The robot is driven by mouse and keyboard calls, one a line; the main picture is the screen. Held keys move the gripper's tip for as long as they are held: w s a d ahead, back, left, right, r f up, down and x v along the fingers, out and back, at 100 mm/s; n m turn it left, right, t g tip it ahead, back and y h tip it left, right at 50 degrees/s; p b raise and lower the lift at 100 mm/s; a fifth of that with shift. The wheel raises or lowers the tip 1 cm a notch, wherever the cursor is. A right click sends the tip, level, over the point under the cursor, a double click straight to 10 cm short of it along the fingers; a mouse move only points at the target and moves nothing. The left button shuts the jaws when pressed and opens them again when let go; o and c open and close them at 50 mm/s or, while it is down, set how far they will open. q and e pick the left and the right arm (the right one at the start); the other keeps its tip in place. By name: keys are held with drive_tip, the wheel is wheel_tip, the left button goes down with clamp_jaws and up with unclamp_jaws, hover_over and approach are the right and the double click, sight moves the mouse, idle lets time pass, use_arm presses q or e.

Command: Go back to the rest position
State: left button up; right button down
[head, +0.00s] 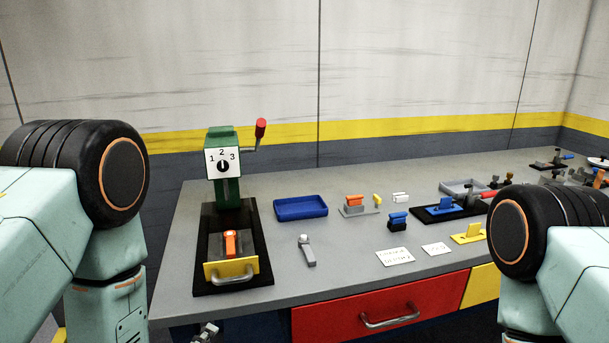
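My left arm comes in at the left edge and bends down in front of the workbench (350,277). A small piece of grey metal at the bottom edge looks like part of my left gripper (208,332). It is below the bench's front edge, and most of it is cut off, so its opening cannot be seen. My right arm fills the lower right corner, and its gripper is out of the picture. I see nothing held by either arm.
A green machine (222,150) with a numbered dial and red-knobbed lever stands at the bench's left. A blue tray (301,207), a grey tool (307,250) and several coloured blocks lie rightward. A red drawer (380,307) is shut below.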

use_arm(q)
drive_tip(key=s+a+f+m+g+b, duration=0.1)
drive_tip(key=s+f+m+g, duration=0.3)
drive_tip(key=s, duration=0.5)
drive_tip(key=s+a+f+m+g+y+b, duration=0.1)
drive_tip(key=s+f+m+g, duration=0.3)
drive_tip(key=s+f, duration=0.5)
drive_tip(key=s+a+f+m+g+b, duration=0.1)
drive_tip(key=s+f+m+g+b, duration=0.1)
drive_tip(key=s+f+m+g, duration=0.2)
drive_tip(key=s+f+g, duration=0.1)
drive_tip(key=s+f, duration=0.2)
drive_tip(key=s, duration=0.4)
drive_tip(key=shift+g+b, duration=0.3)
